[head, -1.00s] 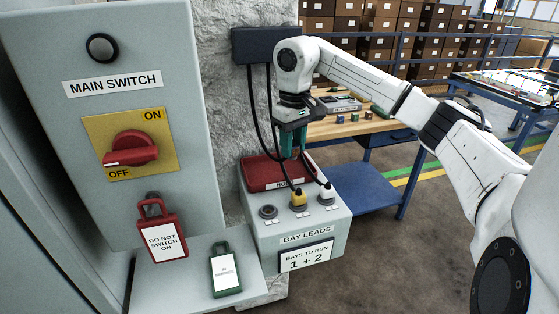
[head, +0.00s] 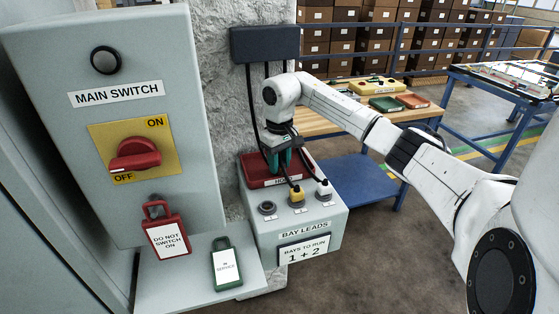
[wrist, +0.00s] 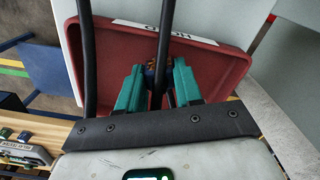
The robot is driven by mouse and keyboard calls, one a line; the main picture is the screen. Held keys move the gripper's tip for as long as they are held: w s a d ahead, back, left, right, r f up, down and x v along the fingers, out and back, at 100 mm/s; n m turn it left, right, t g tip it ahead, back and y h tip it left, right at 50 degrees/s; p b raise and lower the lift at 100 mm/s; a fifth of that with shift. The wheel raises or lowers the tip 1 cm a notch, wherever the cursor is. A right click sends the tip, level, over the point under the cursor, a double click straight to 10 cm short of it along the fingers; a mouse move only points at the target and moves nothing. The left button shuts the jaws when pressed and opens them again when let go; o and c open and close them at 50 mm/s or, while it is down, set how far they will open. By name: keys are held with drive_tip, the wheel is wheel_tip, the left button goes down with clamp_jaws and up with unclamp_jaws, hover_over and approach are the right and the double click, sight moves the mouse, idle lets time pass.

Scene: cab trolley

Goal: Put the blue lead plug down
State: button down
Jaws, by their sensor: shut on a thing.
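The blue lead plug (wrist: 150,74) shows as a small dark blue piece between the teal fingertips of my gripper (wrist: 158,76) in the wrist view, with a black lead running up to it. My gripper is shut on it. In the head view my gripper (head: 278,160) points down over the red tray (head: 254,171) on top of the bay leads box (head: 307,221). The fingers hide the plug there. The tray carries a white label, partly covered. I cannot tell whether the plug touches the tray floor.
A yellow plug (head: 297,193) and a white plug (head: 324,190) sit in sockets at the box front; the left socket (head: 267,209) is empty. Black leads hang from a dark wall box (head: 265,43). The switch cabinet (head: 110,210) stands left, a wooden bench (head: 318,122) behind right.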

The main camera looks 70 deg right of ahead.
drive_tip(key=shift+f, duration=0.1)
drive_tip(key=shift+f, duration=0.1)
drive_tip(key=c, duration=0.8)
unclamp_jaws()
drive_tip(key=shift+o, duration=0.2)
wheel_tip(320, 180, up, 12)
drive_tip(key=b, duration=0.2)
drive_tip(key=shift+r+b, duration=0.2)
drive_tip(key=shift+b, duration=0.1)
